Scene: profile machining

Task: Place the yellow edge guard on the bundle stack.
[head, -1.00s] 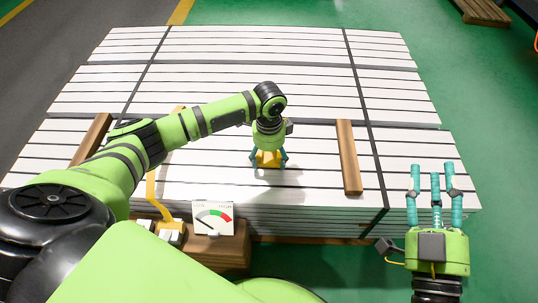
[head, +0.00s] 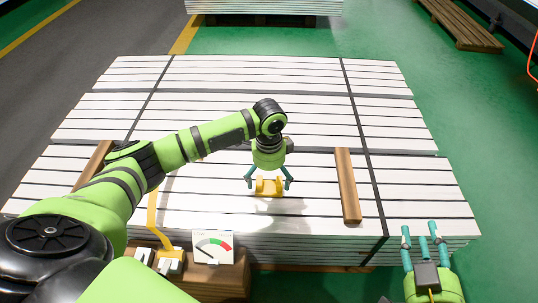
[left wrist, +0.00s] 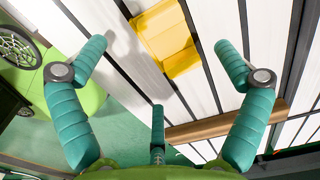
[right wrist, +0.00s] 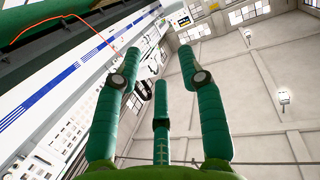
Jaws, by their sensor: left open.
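The yellow edge guard (head: 269,187) lies on the white bundle stack (head: 270,125), near its front edge between two wooden battens. It also shows in the left wrist view (left wrist: 168,38), resting on the white profiles beyond the fingers. My left gripper (head: 269,184) is open, with its fingers spread to either side above the guard. In the left wrist view the left gripper (left wrist: 160,75) holds nothing between its teal fingers. My right gripper (head: 425,235) is open and empty, off the front right corner of the stack. The right wrist view shows its fingers (right wrist: 157,70) apart with nothing between them.
One wooden batten (head: 347,185) lies right of the guard, another (head: 92,165) at the left. A gauge card (head: 213,247) and a wooden block (head: 215,278) stand at the front edge. A yellow strap (head: 153,215) hangs there.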

